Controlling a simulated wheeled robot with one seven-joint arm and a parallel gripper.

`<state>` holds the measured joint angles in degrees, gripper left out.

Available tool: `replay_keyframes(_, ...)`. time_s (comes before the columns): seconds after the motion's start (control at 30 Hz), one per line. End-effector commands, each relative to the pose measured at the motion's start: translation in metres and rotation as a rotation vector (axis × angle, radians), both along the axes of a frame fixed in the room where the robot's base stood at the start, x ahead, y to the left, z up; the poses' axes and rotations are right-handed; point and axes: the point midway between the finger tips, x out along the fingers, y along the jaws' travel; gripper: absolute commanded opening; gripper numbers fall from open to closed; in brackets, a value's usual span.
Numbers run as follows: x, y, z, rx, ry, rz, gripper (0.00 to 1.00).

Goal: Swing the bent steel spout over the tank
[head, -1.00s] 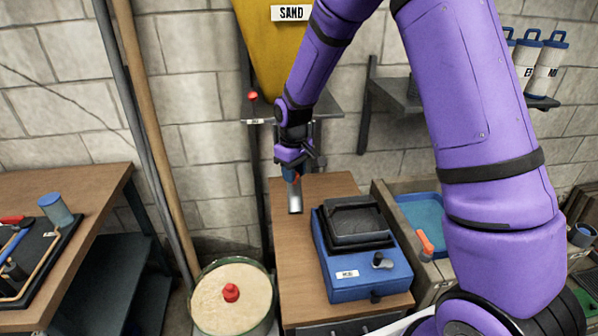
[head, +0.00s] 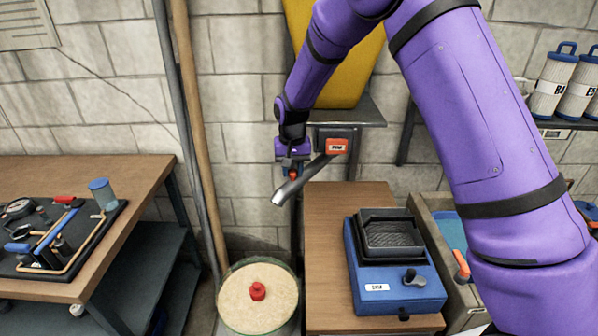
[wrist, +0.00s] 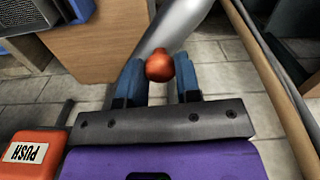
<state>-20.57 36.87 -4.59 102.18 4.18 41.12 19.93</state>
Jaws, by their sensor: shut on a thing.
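The bent steel spout (head: 312,175) slants down and left from under the yellow hopper, its open mouth at the lower left. It also shows in the wrist view (wrist: 190,18). My gripper (head: 293,168) is at the spout, and its blue fingers (wrist: 159,80) are shut on the spout's red ball knob (wrist: 159,66). The round tank (head: 258,300) has a sand-coloured top with a red knob (head: 258,291) in the middle. In the head view the spout's mouth appears above the tank's back right part; whether it is over the rim I cannot tell.
A red-orange push plate (head: 337,146) sits by the spout's base; it is close in the wrist view (wrist: 30,152). A wooden cabinet (head: 325,225) with a blue box (head: 395,285) stands right of the tank. Upright poles (head: 195,130) stand left of my gripper, and a workbench (head: 100,175) farther left.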

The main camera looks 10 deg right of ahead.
Motion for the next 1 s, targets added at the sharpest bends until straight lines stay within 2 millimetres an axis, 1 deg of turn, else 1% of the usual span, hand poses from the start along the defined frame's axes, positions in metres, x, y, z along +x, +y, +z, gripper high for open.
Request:
replay_keyframes(0.47, 0.0039, 0.0030, 0.0007, 0.003, -0.004, -0.016, 0.00)
replay_keyframes(0.5, 0.0041, 0.0031, 0.0008, 0.002, -0.005, -0.016, 0.36)
replay_keyframes(0.6, 0.0038, 0.0030, 0.0007, 0.003, -0.004, -0.016, 0.57)
replay_keyframes(0.87, 0.0031, 0.0022, 0.0006, 0.001, -0.002, -0.016, 0.57)
replay_keyframes(1.0, 0.0033, 0.0022, 0.0094, 0.001, -0.002, -0.016, 0.57)
